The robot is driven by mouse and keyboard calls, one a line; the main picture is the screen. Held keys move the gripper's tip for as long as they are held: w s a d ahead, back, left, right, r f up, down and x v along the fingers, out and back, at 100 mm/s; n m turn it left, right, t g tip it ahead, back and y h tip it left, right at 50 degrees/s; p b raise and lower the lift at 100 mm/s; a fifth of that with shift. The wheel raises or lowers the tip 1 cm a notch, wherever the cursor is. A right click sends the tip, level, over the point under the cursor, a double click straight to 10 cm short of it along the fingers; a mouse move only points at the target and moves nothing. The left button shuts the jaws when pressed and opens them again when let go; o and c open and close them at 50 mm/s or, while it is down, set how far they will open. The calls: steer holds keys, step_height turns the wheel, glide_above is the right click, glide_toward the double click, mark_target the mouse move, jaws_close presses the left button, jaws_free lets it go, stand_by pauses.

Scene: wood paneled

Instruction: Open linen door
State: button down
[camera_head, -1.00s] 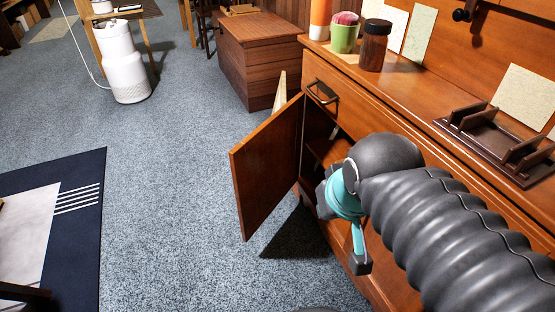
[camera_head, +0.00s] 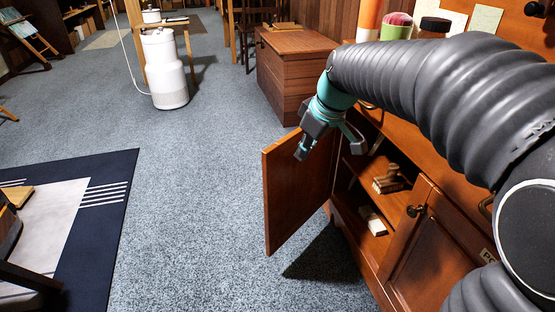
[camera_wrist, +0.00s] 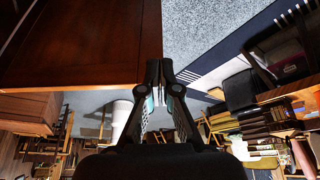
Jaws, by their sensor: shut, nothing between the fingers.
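A brown wooden cabinet door (camera_head: 290,195) stands wide open on the left of the low cabinet, with no label visible on it. In the wrist view the door panel (camera_wrist: 90,45) fills the upper left. My gripper (camera_head: 303,152), teal and grey, is shut and empty at the upper part of this door. In the wrist view its fingertips (camera_wrist: 160,64) are beside the panel's edge; I cannot tell whether they touch it.
The open compartment holds a small wooden object (camera_head: 390,180) and a white block (camera_head: 373,222). A wooden chest (camera_head: 290,65) stands behind. Cups and a jar (camera_head: 435,27) are on the cabinet top. Carpet (camera_head: 200,190) left of the door is clear, with a dark-bordered rug (camera_head: 105,215) beyond.

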mark_target(277, 169)
steer(key=shift+w+a+f+b, duration=0.3)
steer(key=shift+w+a+f, duration=0.7)
steer(key=shift+f, duration=0.6)
steer(key=shift+w+a+f+b, duration=0.25)
steer(key=shift+w+a+f, duration=0.65)
steer(key=shift+f, duration=0.65)
steer(key=shift+w+a+f+b, duration=0.3)
steer(key=shift+w+a+f, duration=0.45)
steer(key=shift+a+f, duration=0.65)
steer(key=shift+d+f, duration=0.2)
